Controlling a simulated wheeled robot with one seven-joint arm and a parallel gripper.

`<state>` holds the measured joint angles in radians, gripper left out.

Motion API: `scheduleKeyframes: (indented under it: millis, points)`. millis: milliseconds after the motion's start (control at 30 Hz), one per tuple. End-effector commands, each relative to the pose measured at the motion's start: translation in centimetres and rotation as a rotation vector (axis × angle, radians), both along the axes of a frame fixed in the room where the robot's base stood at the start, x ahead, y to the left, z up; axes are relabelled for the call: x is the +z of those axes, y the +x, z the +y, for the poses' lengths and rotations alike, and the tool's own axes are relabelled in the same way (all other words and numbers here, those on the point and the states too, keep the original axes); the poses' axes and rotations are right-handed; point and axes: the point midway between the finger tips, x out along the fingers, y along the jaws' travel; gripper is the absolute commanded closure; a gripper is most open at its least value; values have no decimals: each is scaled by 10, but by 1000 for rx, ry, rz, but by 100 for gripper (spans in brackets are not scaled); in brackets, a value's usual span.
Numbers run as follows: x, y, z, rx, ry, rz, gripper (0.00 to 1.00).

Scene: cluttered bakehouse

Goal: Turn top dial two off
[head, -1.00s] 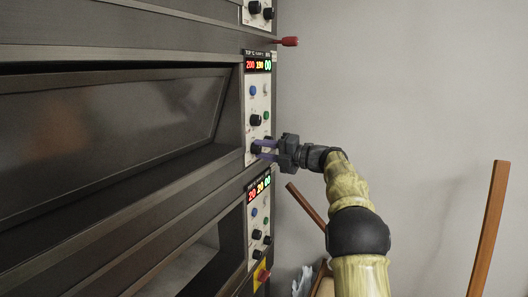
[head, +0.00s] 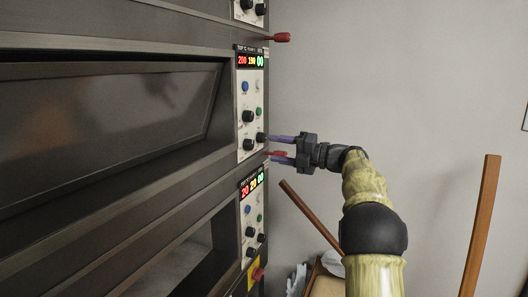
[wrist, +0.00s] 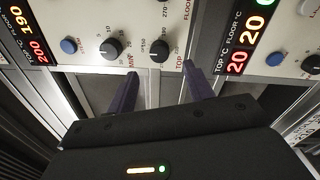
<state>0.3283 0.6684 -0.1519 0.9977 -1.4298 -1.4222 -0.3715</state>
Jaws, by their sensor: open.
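The middle oven's control panel (head: 251,100) has a lit display reading 200 and 190. Its black dial marked TOP (wrist: 160,50) shows in the wrist view, between the fingers and just beyond their tips. In the head view this dial (head: 247,145) is low on the panel. I cannot read its pointer for certain. A similar dial marked MIN (wrist: 112,48) sits beside it. My gripper (head: 270,146) is open and empty, just right of the panel and apart from the dial. Its two purple fingers (wrist: 160,72) point at the panel.
A red handle (head: 276,154) shows by the lower finger; another red handle (head: 281,37) sticks out above. The lower panel (head: 253,215) reads 20 and 20. The space before the grey wall (head: 400,70) is clear.

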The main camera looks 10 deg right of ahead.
Motion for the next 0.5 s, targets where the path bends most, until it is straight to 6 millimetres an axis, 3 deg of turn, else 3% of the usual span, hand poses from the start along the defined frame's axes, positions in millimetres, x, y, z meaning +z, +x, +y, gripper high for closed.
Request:
scheduleKeyframes:
  millis: [300,500]
  points:
    - [-4,-37,-54,-4,-1,0,48]
    - [-5,-54,-78,-1,-1,0,48]
